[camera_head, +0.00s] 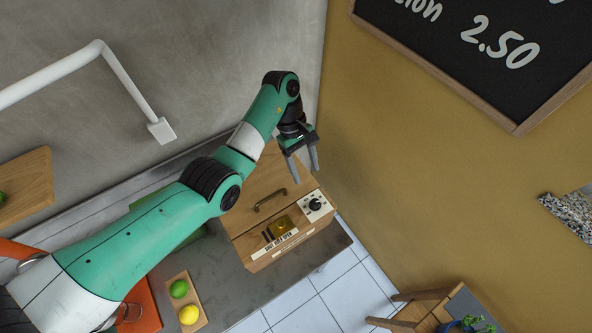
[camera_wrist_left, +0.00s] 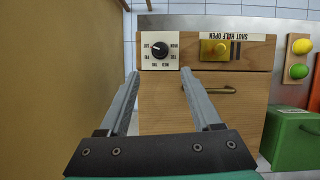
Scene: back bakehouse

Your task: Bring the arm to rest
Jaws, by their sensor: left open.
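My left arm reaches in from the left in the head view. Its gripper (camera_head: 302,163) is open and empty above the far right part of a wooden box (camera_head: 248,190). In the left wrist view the two open fingers (camera_wrist_left: 160,74) point toward the box (camera_wrist_left: 180,105), with nothing between them. The box has a black dial (camera_head: 315,204) on a white plate, a brass slider (camera_head: 279,227) beside a label, and a dark handle (camera_head: 270,200). The wrist view also shows the dial (camera_wrist_left: 160,50), slider (camera_wrist_left: 214,49) and handle (camera_wrist_left: 222,90). My right gripper is not in view.
A lime (camera_head: 179,289) and a lemon (camera_head: 189,314) lie on a small board on the counter (camera_head: 222,283). A green box (camera_wrist_left: 295,140) stands beside the wooden box. A white rail (camera_head: 60,68) is on the grey wall. The ochre wall (camera_head: 400,170) is close to the right.

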